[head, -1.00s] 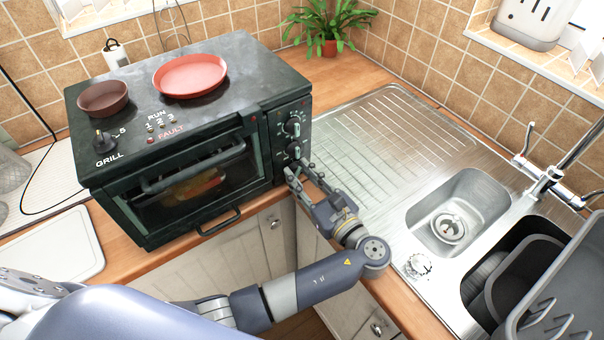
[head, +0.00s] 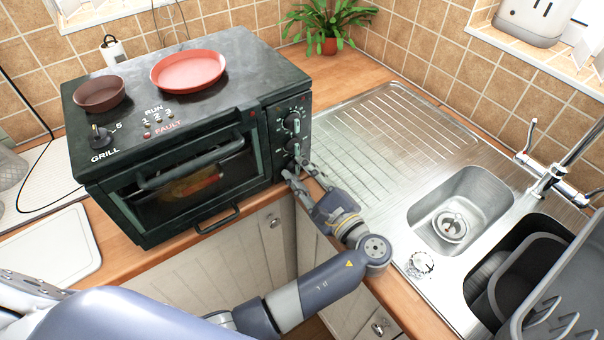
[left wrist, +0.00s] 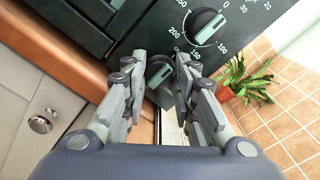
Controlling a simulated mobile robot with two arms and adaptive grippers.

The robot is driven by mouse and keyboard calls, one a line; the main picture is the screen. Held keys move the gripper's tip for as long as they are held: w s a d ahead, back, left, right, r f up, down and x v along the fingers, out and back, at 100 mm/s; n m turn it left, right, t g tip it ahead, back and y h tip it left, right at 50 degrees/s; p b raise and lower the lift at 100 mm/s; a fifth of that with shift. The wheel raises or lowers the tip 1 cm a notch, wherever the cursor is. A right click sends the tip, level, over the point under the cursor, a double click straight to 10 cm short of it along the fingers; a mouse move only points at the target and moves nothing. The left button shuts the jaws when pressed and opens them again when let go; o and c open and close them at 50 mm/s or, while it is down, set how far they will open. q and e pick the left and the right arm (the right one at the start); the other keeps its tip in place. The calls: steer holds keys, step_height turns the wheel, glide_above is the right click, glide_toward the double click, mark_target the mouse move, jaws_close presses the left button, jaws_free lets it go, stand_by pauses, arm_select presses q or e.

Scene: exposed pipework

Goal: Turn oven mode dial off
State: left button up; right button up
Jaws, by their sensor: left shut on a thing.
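The black toaster oven (head: 200,130) stands on the wooden counter. Its right-hand panel carries a temperature dial (head: 292,123), which also shows in the left wrist view (left wrist: 205,24) with numbers around it. Below it is the lower dial (head: 294,149), which I take to be the mode dial. In the left wrist view, this lower dial (left wrist: 159,76) sits between the fingertips of my left gripper (left wrist: 155,72), which is shut on it. The fingers partly hide the dial and its markings. In the head view, my left gripper (head: 297,172) reaches the panel's lower part. My right gripper is not visible.
A brown bowl (head: 100,94) and a red plate (head: 189,70) sit on the oven. The steel sink (head: 465,205) lies to the right, its drainer (head: 390,135) bare. A potted plant (head: 329,30) stands behind. The oven door handle (head: 192,163) juts out at the front.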

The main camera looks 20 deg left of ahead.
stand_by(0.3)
arm_select(q)
steer(key=o, duration=1.1)
steer(key=shift+a, duration=0.1)
